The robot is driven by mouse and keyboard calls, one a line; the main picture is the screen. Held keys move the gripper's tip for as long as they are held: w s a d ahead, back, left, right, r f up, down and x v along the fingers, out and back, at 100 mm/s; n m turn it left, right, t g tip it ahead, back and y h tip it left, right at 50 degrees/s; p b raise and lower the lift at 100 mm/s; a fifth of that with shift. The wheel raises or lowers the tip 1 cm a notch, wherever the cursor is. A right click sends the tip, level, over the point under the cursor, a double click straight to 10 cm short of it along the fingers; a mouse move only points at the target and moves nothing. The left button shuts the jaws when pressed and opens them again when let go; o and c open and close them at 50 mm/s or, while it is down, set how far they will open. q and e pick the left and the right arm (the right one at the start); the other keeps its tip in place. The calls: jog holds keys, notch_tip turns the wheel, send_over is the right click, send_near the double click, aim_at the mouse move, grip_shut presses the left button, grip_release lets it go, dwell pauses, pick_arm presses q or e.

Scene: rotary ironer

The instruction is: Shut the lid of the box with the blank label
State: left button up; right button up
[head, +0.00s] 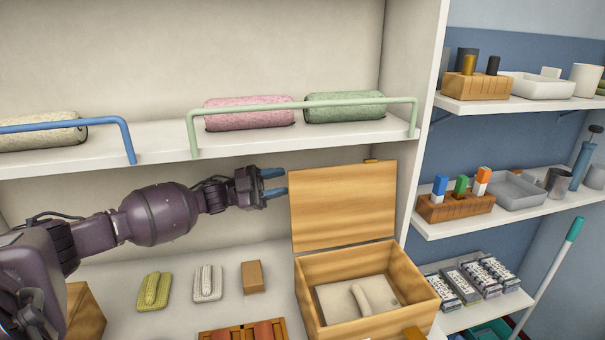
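A wooden box (374,325) stands on the lower shelf at centre right with its lid (345,207) raised, roughly upright, at the back. Inside lie a flat pale piece and a pale rounded object (378,298). A small yellow tab (413,333) shows on its front at the bottom edge. I see no label; the front is mostly out of frame. My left gripper (274,182) is just left of the lid's upper left edge. Its two blue fingers are apart with nothing between them. I cannot tell whether they touch the lid. My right gripper is not in view.
A second wooden box (86,312) is partly hidden behind my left arm. A yellow roll (154,291), a white roll (207,283) and a brown block (253,277) lie left of the open box. The upper shelf has a green rail (300,107) close above the gripper.

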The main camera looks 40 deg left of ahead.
aim_at(304, 174)
pick_arm(q)
jog(key=x, duration=0.6)
jog(key=shift+w+d+p, duration=0.1)
jog(key=shift+d+p, duration=0.1)
jog(key=shift+p, duration=0.2)
jog(key=shift+c, duration=0.2)
jog(key=shift+r, duration=0.1)
grip_shut()
jog(key=shift+r, duration=0.2)
